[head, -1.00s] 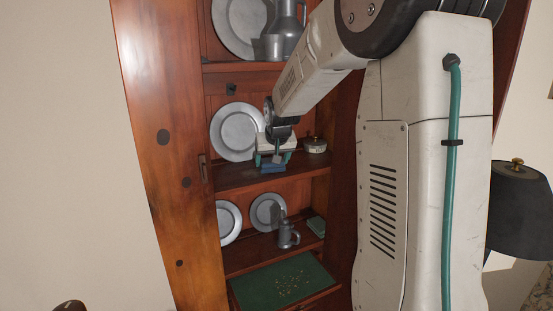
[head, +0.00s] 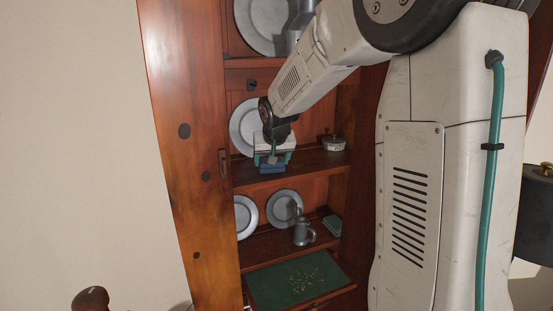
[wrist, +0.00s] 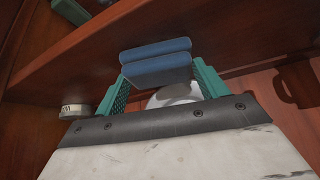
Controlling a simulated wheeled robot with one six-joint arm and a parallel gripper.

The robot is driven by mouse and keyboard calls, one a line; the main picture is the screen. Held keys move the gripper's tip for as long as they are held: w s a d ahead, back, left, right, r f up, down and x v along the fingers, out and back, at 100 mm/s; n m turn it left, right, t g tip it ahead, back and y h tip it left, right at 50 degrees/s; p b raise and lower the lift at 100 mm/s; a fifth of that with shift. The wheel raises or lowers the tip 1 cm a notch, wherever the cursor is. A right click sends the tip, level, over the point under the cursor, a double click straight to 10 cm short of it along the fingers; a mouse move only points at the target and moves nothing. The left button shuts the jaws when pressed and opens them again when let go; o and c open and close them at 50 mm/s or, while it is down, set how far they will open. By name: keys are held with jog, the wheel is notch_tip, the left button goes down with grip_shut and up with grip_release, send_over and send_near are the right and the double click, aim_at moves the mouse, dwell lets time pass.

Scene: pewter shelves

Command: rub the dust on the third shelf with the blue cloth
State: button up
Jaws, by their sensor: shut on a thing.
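My gripper (head: 272,161) is at the front of the middle shelf (head: 300,168) in the head view, its teal fingers shut on a folded blue cloth (head: 272,169). The cloth hangs at the shelf's front edge; I cannot tell whether it touches the wood. In the wrist view the cloth (wrist: 155,62) sits between the two teal fingertips (wrist: 162,84), with the shelf board (wrist: 240,30) beyond it. I cannot make out dust on this shelf.
A pewter plate (head: 244,127) stands behind my gripper, and a lidded pot (head: 333,144) stands to its right. Below are two plates, a tankard (head: 303,233) and a green box (head: 332,225). A green surface with pale specks (head: 270,290) lies lowest.

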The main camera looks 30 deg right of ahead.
aim_at(281, 159)
jog(key=shift+w+a+f, duration=0.1)
jog(key=shift+w+a, duration=0.1)
jog(key=shift+a, duration=0.7)
jog(key=shift+w+a+f, duration=0.1)
jog(key=shift+w+a, duration=0.05)
jog(key=shift+a, duration=0.7)
jog(key=shift+w+r, duration=0.1)
jog(key=shift+d, duration=0.1)
jog(key=shift+s+d+r, duration=0.1)
jog(key=shift+s+d, duration=0.05)
jog(key=shift+d, duration=0.7)
jog(key=shift+s+d+r, duration=0.1)
jog(key=shift+s+d, duration=0.05)
jog(key=shift+d, duration=0.7)
jog(key=shift+s+d+f, duration=0.1)
jog(key=shift+s+d, duration=0.25)
jog(key=shift+d, duration=1.4)
jog(key=shift+s+d+f, duration=0.1)
jog(key=shift+s+d, duration=0.3)
jog(key=shift+d, duration=1.3)
jog(key=shift+s+d+f, duration=0.1)
jog(key=shift+s+d, duration=0.25)
jog(key=shift+d, duration=1.4)
jog(key=shift+r, duration=0.1)
jog(key=shift+a, duration=0.1)
